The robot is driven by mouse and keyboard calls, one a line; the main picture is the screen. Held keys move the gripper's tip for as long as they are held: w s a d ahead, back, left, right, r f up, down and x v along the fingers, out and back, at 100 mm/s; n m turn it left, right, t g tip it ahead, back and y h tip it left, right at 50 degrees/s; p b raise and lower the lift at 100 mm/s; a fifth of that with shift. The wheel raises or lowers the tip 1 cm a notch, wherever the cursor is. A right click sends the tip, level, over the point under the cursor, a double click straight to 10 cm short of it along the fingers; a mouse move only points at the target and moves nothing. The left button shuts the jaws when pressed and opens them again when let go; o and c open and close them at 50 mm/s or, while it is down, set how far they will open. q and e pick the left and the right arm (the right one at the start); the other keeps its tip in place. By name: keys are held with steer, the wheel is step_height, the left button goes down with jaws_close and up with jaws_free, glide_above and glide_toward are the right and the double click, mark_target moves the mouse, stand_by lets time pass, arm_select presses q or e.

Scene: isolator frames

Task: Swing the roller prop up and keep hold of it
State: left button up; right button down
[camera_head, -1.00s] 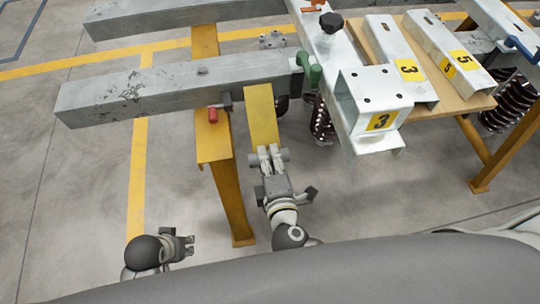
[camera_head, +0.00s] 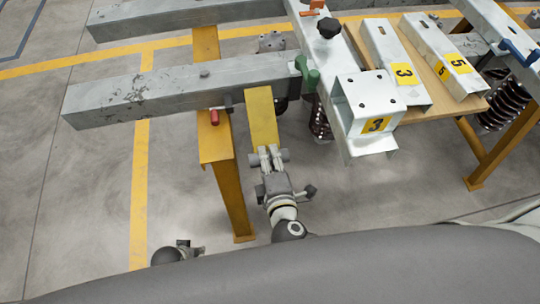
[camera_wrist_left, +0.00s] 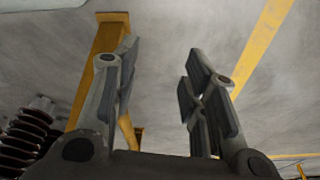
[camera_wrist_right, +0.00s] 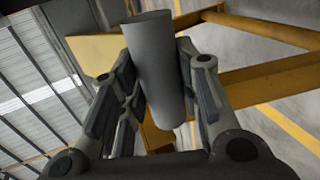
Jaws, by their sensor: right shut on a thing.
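The roller prop is a yellow arm (camera_head: 262,112) below the grey beam, with a grey cylindrical roller (camera_head: 284,155) at its near end. My right gripper (camera_head: 268,160) is at that end with its fingers on the roller. In the right wrist view the roller (camera_wrist_right: 158,75) stands between the two fingers of the right gripper (camera_wrist_right: 155,85), and the yellow of the prop shows behind it. My left gripper (camera_head: 193,249) is low at the bottom edge, away from the prop. In the left wrist view the left gripper (camera_wrist_left: 160,75) is open and empty.
A grey beam (camera_head: 170,90) with a red handle (camera_head: 214,117) rests on a yellow stand leg (camera_head: 228,185). To the right are a white bracket marked 3 (camera_head: 365,105), a green clamp (camera_head: 312,78) and a dark spring (camera_head: 320,120). The floor at left is clear.

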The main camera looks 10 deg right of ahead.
steer(key=shift+r+p, duration=0.55)
steer(key=shift+p, duration=0.45)
steer(key=g+p, duration=0.1)
steer(key=p, duration=0.2)
steer(key=shift+s+r, duration=0.25)
steer(key=shift+r, duration=0.15)
arm_select(q)
steer(key=s+a+f+g, duration=0.1)
steer(key=s+a+f, duration=0.1)
steer(key=s+f, duration=0.9)
steer(key=shift+s+a+f, duration=0.25)
steer(key=shift+s, duration=1.95)
